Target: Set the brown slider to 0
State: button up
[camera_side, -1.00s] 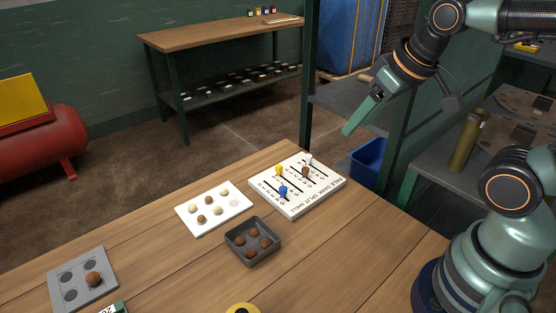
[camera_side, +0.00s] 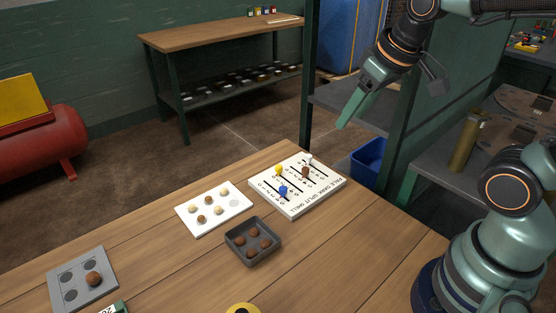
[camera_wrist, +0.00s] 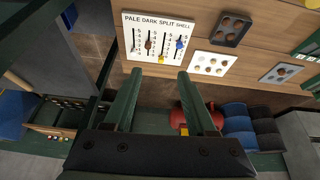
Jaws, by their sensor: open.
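The white slider board (camera_side: 318,206) lies on the wooden table; in the wrist view (camera_wrist: 187,20) it reads PALE DARK SPLIT SHELL. The brown slider (camera_side: 305,172) stands partway along its slot, between the white slider (camera_side: 308,160) and the yellow slider (camera_side: 279,170); it also shows in the wrist view (camera_wrist: 148,44). The blue slider (camera_side: 283,190) is in the end slot. The scale digits are too small to read surely. My gripper (camera_side: 341,125) is open and empty, raised above and beyond the board, apart from it. In the wrist view its fingers (camera_wrist: 160,74) point toward the board.
A white tray (camera_side: 230,221) with pale and brown balls and a dark tray (camera_side: 231,246) with brown balls lie beside the board. A grey plate (camera_side: 100,290) holds one ball. A shelf post (camera_side: 307,80) stands behind; a blue bin (camera_side: 368,163) sits beyond the table.

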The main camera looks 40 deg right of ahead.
jog(key=w+d+f+n+g, duration=0.1)
jog(key=w+d+f+g, duration=0.1)
jog(key=w, duration=0.5)
jog(key=n+g, duration=0.2)
jog(key=g, duration=0.1)
send_over(305, 168)
notch_tip(305, 168, down, 8)
notch_tip(305, 168, down, 12)
jog(key=shift+f, duration=0.1)
jog(key=shift+c, duration=0.3)
grip_shut()
dwell(0.8)
